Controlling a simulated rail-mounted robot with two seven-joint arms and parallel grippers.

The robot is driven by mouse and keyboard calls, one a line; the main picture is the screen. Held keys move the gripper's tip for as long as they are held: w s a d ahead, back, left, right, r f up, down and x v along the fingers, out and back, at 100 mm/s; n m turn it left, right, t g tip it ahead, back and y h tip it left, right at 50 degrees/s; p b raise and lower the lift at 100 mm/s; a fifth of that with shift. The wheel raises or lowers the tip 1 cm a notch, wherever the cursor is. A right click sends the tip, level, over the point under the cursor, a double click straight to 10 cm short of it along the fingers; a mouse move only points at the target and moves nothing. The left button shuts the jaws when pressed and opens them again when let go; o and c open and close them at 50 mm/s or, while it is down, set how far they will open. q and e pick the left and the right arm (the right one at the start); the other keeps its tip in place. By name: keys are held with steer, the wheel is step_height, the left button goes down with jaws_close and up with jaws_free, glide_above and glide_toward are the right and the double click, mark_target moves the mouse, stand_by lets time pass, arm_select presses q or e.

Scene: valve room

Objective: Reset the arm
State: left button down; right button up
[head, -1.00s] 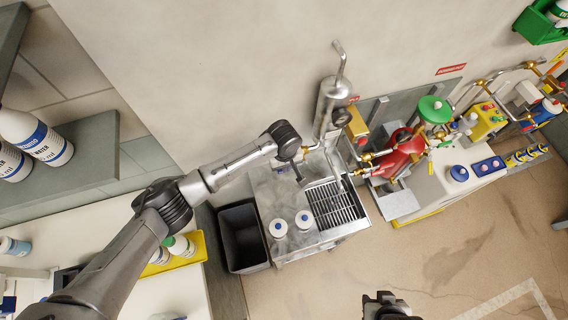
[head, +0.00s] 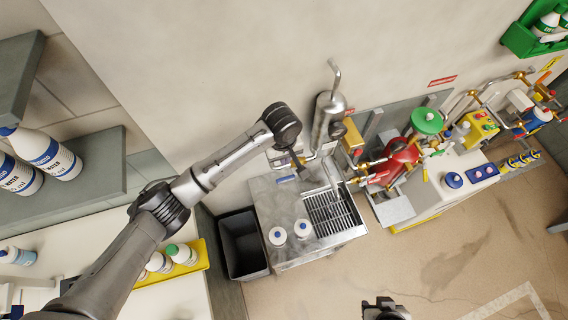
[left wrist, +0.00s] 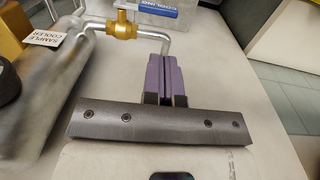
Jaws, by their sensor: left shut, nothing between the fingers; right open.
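My left arm (head: 232,163) reaches in from the left over the steel sink counter. Its gripper (head: 300,172) points down near the base of the steel sample cooler cylinder (head: 327,115), partly hidden by the wrist in the head view. In the left wrist view, the two purple fingers (left wrist: 165,78) of the left gripper are together with nothing between them. A bent pipe with a brass valve (left wrist: 123,27) shows just beyond them; I cannot tell whether they touch. My right gripper (head: 385,308) is at the bottom edge of the head view, open and partly cut off.
Two white, blue-capped containers (head: 278,237) stand on the counter (head: 265,205) beside the drain grate (head: 335,215). A black bin (head: 243,245) is at its left. Red, green and brass valve equipment (head: 402,155) crowds the right. The floor (head: 430,260) at lower right looks clear.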

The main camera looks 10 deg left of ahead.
arm_select(q)
steer(key=w+d+r+m+t+h, duration=0.1)
steer(key=w+r+m+t, duration=0.15)
steer(key=r+m, duration=0.4)
steer(key=w+d+r+m+t, duration=0.1)
steer(key=r+m+t, duration=0.3)
steer(key=r+m, duration=0.3)
steer(key=s+a+r+t+h, duration=0.1)
steer(key=s+a+r+t, duration=0.35)
steer(key=r, duration=0.25)
steer(key=s+a+f+n+g+y+p, duration=0.1)
steer(key=s+a+f+n, duration=0.1)
steer(key=s+a+f, duration=0.3)
steer(key=s+a+f+n+y, duration=0.1)
steer(key=s+a+f+n, duration=0.25)
steer(key=s, duration=0.45)
steer(key=s+a+f+g, duration=0.1)
steer(key=s+f+g, duration=0.2)
steer(key=s+f, duration=0.5)
steer(key=s+a+f+g+p, duration=0.1)
steer(key=s+f+g, duration=0.2)
steer(key=s+f, duration=0.5)
steer(key=s, duration=0.3)
steer(key=shift+s+a+g, duration=0.3)
